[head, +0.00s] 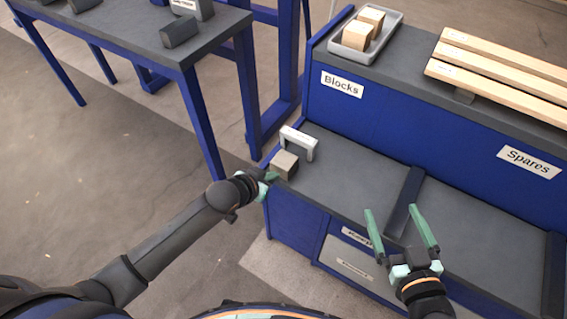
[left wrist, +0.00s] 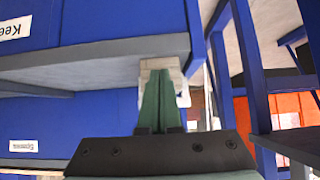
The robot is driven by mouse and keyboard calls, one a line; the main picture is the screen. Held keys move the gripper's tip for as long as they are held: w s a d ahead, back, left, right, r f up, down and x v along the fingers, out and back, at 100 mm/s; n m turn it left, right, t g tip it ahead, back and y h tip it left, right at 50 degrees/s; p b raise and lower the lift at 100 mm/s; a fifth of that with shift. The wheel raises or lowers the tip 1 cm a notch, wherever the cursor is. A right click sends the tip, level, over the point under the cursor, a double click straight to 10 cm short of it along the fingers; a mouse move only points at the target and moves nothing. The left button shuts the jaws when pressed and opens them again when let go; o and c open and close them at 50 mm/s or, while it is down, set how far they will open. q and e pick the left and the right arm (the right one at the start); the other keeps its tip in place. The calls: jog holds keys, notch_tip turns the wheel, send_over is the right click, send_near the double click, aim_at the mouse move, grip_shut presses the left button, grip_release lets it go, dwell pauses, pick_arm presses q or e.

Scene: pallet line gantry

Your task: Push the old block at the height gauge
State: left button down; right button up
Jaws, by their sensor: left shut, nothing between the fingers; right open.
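The old block (head: 285,165), a weathered brown cube, sits at the left end of the dark lower bench top. The height gauge (head: 299,139), a pale arch, stands just behind it; the block appears in front of the arch rather than under it. My left gripper (head: 270,176) is shut and empty at the block's near left side; whether it touches cannot be told. In the left wrist view its closed green fingers (left wrist: 160,85) point at the block (left wrist: 160,64), partly covering it. My right gripper (head: 391,210) is open and empty above the bench front.
A grey tray (head: 336,48) with wooden blocks stands on the raised shelf, above the "Blocks" label (head: 342,84). Light planks (head: 500,62) lie right of it. A dark divider (head: 404,200) crosses the lower bench. A separate table (head: 130,35) stands at upper left.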

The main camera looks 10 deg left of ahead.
aim_at(278, 167)
pick_arm(q)
jog(key=shift+w+d, duration=0.2)
jog(key=shift+w, duration=0.3)
jog(key=shift+w+d, duration=0.1)
jog(key=shift+w, duration=0.2)
jog(key=shift+w+d+b, duration=0.2)
jog(key=shift+w+d, duration=0.05)
jog(key=shift+w, duration=0.4)
jog(key=shift+w+d+b, duration=0.15)
jog(key=shift+w+d, duration=0.1)
jog(key=shift+w, duration=0.4)
jog(key=shift+w+d+b, duration=0.2)
jog(key=shift+w+d, duration=0.05)
jog(key=shift+w, duration=0.4)
jog(key=s+p, duration=0.1)
jog(key=s+a+p, duration=0.1)
jog(key=shift+s+r+p, duration=0.15)
jog(key=shift+p, duration=0.15)
jog(key=shift+s+a+p, duration=0.2)
jog(key=shift+s+p, duration=0.35)
jog(key=shift+s, duration=0.05)
jog(key=shift+s+a+p, duration=0.2)
jog(key=shift+s+p, duration=0.35)
jog(key=shift+s, duration=0.05)
jog(key=shift+s+a, duration=0.2)
jog(key=shift+s, duration=0.3)
jog(key=shift+f, duration=0.2)
